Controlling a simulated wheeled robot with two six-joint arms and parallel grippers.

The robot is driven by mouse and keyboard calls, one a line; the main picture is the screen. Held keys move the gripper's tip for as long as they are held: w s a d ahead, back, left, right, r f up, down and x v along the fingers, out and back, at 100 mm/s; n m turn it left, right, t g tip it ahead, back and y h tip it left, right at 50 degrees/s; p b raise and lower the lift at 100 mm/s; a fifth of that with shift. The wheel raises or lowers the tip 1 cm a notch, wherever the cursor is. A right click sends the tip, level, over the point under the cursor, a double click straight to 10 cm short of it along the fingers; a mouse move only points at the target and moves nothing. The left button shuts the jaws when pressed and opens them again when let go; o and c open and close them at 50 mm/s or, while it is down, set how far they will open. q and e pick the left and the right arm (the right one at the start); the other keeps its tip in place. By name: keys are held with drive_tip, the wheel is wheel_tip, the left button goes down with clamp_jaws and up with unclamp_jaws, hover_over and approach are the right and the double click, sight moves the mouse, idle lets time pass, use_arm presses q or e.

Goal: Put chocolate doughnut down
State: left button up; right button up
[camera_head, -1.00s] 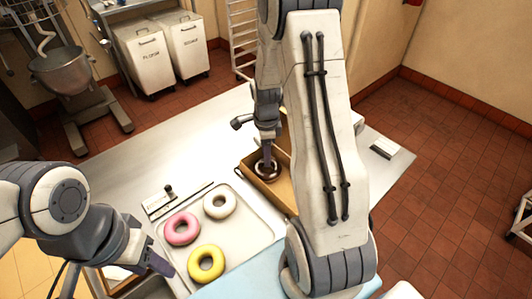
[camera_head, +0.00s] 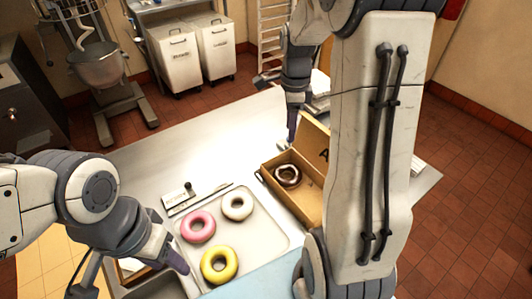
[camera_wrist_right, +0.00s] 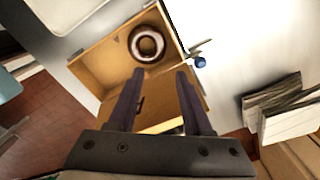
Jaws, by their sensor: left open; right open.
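The chocolate doughnut (camera_head: 287,175), dark brown with a white glaze pattern, lies flat inside the open brown box (camera_head: 309,203). It also shows in the right wrist view (camera_wrist_right: 147,44), in a corner of the box (camera_wrist_right: 98,72). My right gripper (camera_head: 291,147) is open and empty, above the box and apart from the doughnut. Its two fingers show in the right wrist view (camera_wrist_right: 160,72) with nothing between them. My left gripper (camera_head: 182,268) is at the left edge of the tray, beside the yellow doughnut, with nothing visible in it.
A metal tray (camera_head: 262,238) holds a pink doughnut (camera_head: 198,226), a white doughnut (camera_head: 237,206) and a yellow doughnut (camera_head: 220,265). My right arm hides part of the table's right side.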

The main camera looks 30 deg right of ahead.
drive_tip(key=s+a+r+n, duration=0.1)
drive_tip(key=s+a+n, duration=0.3)
drive_tip(key=a+n, duration=0.5)
drive_tip(key=s+a+r+n, duration=0.1)
drive_tip(key=s+a+n, duration=0.4)
drive_tip(key=a, duration=0.5)
drive_tip(key=s+a+n+y, duration=0.1)
drive_tip(key=s+a+n, duration=0.6)
drive_tip(key=s+n, duration=0.5)
drive_tip(key=n, duration=0.4)
drive_tip(key=shift+s+a+f+n, duration=0.2)
drive_tip(key=shift+s+a+n, duration=0.1)
drive_tip(key=shift+a, duration=0.1)
drive_tip(key=shift+w, duration=0.1)
